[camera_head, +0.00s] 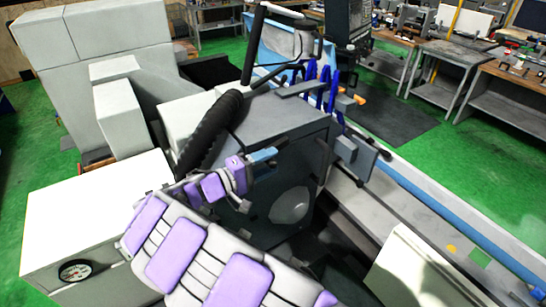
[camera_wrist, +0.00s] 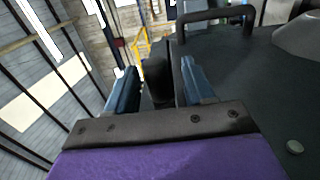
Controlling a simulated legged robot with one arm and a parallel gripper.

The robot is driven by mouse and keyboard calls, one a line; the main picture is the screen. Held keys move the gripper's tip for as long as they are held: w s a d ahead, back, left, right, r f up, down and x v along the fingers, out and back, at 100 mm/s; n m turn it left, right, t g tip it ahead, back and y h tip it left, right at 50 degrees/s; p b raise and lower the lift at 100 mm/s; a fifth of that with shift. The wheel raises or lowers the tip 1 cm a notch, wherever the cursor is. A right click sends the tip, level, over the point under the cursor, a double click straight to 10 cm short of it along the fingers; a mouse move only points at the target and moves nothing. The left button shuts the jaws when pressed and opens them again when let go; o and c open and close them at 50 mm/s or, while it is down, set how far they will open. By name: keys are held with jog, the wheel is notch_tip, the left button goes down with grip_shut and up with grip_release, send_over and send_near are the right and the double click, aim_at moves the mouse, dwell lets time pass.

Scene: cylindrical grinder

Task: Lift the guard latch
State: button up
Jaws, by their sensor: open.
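My gripper (camera_wrist: 158,70) is open, with its two blue fingers spread apart in the wrist view. A dark upright piece (camera_wrist: 156,80) shows in the gap between them. It may be the guard latch, but I cannot tell for sure, nor whether the fingers touch it. In the head view my gripper (camera_head: 266,158) is at the upper left side of the dark grey grinder housing (camera_head: 300,150). I cannot make out the latch in the head view.
A black bar handle (camera_wrist: 215,14) stands on the dark surface beyond the right finger. A black ribbed hose (camera_head: 208,132) runs behind my gripper. A white cabinet (camera_head: 95,215) stands at left, and workbenches (camera_head: 450,62) are at the back right. Green floor lies between.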

jog(key=x, duration=0.2)
jog(key=shift+w+d+r, duration=0.1)
jog(key=shift+w+d, duration=0.05)
jog(key=shift+d, duration=0.2)
jog(key=shift+a, duration=0.15)
jog(key=shift+c, duration=0.3)
jog(key=shift+a, duration=0.1)
jog(key=shift+c, duration=0.8)
grip_shut()
